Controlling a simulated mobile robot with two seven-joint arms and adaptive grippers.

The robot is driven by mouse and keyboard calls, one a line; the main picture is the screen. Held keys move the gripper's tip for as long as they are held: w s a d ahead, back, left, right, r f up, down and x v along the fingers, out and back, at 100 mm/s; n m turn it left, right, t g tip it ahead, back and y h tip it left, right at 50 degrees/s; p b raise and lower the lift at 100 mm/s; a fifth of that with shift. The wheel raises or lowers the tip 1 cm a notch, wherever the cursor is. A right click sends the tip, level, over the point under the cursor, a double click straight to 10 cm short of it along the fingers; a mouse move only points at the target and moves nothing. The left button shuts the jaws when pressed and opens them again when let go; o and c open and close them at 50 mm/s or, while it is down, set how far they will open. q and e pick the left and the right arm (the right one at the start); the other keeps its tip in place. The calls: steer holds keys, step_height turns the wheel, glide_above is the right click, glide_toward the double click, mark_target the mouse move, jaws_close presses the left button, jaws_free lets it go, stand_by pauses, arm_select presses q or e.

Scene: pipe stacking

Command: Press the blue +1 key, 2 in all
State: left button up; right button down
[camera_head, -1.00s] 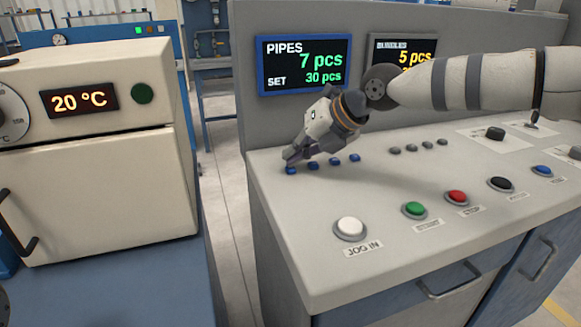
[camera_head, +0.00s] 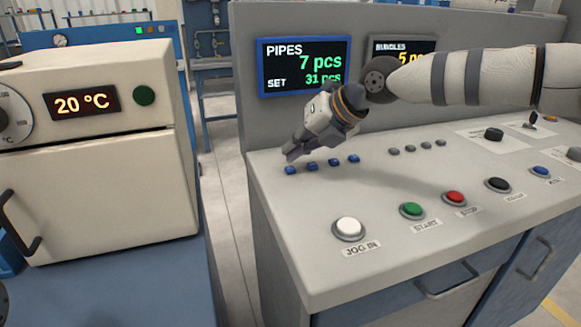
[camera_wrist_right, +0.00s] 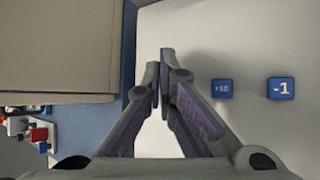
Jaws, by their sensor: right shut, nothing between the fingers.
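A row of small blue keys (camera_head: 312,166) sits on the left part of the console top, too small to read in the head view. My right gripper (camera_head: 291,156) is shut and empty, its tip just above the leftmost blue key (camera_head: 290,170). In the right wrist view the shut fingers (camera_wrist_right: 161,68) cover the spot left of a key that seems to read +10 (camera_wrist_right: 222,88); a -1 key (camera_wrist_right: 281,88) lies further right. No +1 label shows. The PIPES display (camera_head: 304,65) reads 7 pcs, SET 31 pcs. My left gripper is not in view.
Grey keys (camera_head: 410,148) lie right of the blue ones. A white JOG IN button (camera_head: 349,229), a green START button (camera_head: 412,210) and a red button (camera_head: 454,198) line the console front. An oven-like box reading 20 °C (camera_head: 90,190) stands left, across a gap.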

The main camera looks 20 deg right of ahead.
mark_target(293, 167)
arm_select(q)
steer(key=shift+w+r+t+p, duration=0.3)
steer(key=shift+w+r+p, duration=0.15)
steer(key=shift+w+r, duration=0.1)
arm_select(e)
steer(key=shift+r, duration=2.45)
